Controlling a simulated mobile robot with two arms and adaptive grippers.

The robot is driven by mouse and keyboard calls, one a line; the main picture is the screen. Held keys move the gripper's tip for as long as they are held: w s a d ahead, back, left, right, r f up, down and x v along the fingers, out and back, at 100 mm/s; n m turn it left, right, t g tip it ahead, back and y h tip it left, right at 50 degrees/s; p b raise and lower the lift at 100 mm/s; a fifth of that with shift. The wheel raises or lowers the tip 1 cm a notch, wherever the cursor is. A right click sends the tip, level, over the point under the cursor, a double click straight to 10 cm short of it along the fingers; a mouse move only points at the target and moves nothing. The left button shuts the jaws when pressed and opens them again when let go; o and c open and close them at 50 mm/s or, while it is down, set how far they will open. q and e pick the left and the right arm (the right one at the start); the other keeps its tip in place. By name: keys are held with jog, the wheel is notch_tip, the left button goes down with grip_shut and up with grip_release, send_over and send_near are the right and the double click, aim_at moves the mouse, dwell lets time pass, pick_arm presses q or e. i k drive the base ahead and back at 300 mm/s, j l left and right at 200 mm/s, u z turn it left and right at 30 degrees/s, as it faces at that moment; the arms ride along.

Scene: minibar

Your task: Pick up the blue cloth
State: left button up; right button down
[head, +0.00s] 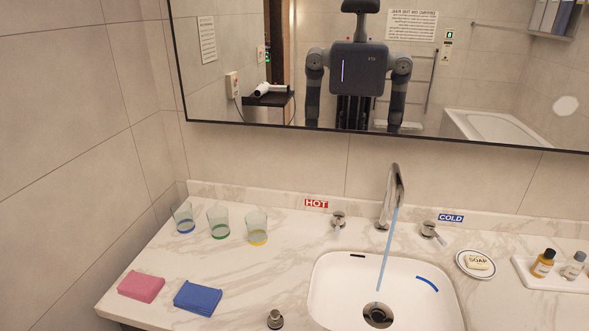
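A folded blue cloth (198,298) lies flat near the front left of the marble countertop (270,290). It is to the right of a folded pink cloth (141,286) with a small gap between them. Nothing covers the blue cloth. Neither of my grippers shows directly in the head view. My body and arms appear in the mirror, but the grippers cannot be made out there.
Three glasses (218,223) stand behind the cloths. A small metal knob (275,319) stands between the blue cloth and the sink (325,285). Water runs from the faucet (392,200). A soap dish (475,263) and a bottle tray (535,278) are right.

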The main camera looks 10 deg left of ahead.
aim_at(197, 299)
jog(key=j+u, duration=0.1)
jog(key=u, duration=0.6)
jog(key=j+u, duration=0.1)
jog(key=u, duration=0.25)
jog(key=i, duration=0.05)
